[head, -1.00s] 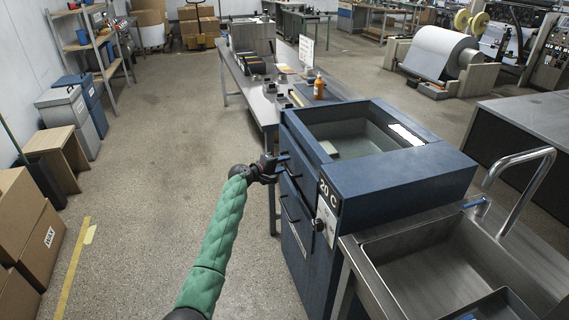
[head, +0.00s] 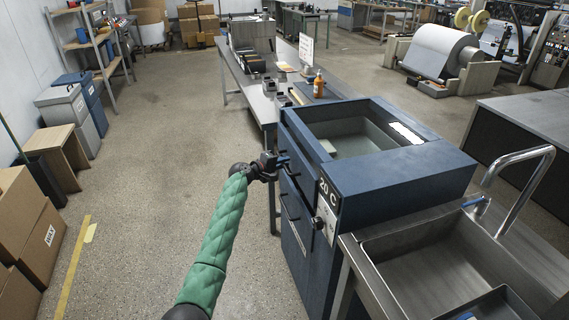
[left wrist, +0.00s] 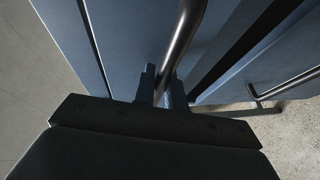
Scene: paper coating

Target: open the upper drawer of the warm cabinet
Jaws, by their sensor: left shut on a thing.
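The warm cabinet (head: 400,172) is a dark blue unit with a "20 C" label, right of centre in the head view. Its drawer fronts face left. My left gripper (head: 283,160) is at the upper part of that face. In the left wrist view its two fingers (left wrist: 160,88) are shut on the upper drawer's dark bar handle (left wrist: 180,45). The blue drawer front (left wrist: 125,35) is close behind the fingers. A dark band runs beside it; I cannot tell whether it is a gap or shadow. My right gripper is not in view.
A lower handle (left wrist: 262,98) shows on the neighbouring front. A steel sink (head: 440,255) adjoins the cabinet in front. A long table (head: 250,95) stands behind it. The floor (head: 170,130) left of the cabinet is clear; cardboard boxes (head: 45,240) stand far left.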

